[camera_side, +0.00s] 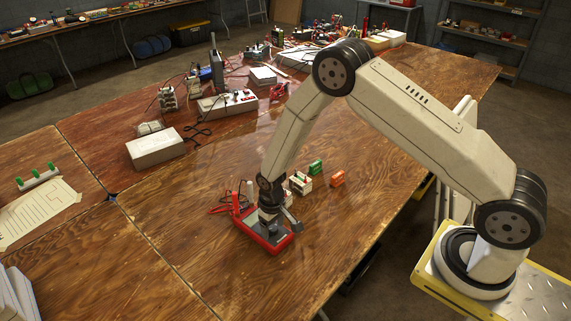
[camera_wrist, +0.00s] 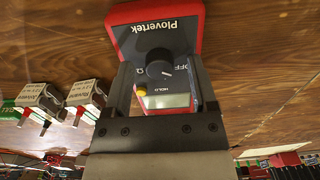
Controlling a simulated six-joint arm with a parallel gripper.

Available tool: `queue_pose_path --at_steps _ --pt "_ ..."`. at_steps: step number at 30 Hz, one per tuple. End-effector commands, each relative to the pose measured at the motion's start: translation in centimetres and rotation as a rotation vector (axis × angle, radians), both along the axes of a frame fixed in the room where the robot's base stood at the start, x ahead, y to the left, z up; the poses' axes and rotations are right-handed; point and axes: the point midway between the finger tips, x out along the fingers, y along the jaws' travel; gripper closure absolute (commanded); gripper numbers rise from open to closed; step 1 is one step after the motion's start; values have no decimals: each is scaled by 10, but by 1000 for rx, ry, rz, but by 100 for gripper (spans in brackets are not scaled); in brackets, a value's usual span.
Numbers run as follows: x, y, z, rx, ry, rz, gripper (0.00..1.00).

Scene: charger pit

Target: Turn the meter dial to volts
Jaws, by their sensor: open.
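The red multimeter (camera_side: 268,236) lies on the wooden table below my gripper. In the wrist view the meter (camera_wrist: 158,12) shows a red case, a dark face with the name Plovertek, a grey display and a yellow button. Its round black dial (camera_wrist: 159,69) sits between my fingers, with a light pointer mark on it. My gripper (camera_wrist: 160,75) is open, one finger on either side of the dial. I cannot tell whether the fingers touch it. It points down over the meter in the side view (camera_side: 270,222).
Small white blocks (camera_side: 300,183), a green piece (camera_side: 316,167) and an orange piece (camera_side: 337,178) stand just behind the meter. Red leads (camera_side: 222,210) lie to its left. A white box (camera_side: 156,148) and a power strip (camera_side: 227,104) stand farther back. The table right of the meter is clear.

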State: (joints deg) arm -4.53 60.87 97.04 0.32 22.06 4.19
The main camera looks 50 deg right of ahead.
Motion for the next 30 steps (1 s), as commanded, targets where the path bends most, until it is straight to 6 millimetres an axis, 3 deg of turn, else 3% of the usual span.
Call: queue_pose_path --at_steps 6,13,30 --pt "0 0 0 0 -1 0 26" --pt "0 0 0 0 -1 0 99" --pt "0 0 0 -2 0 -97 100"
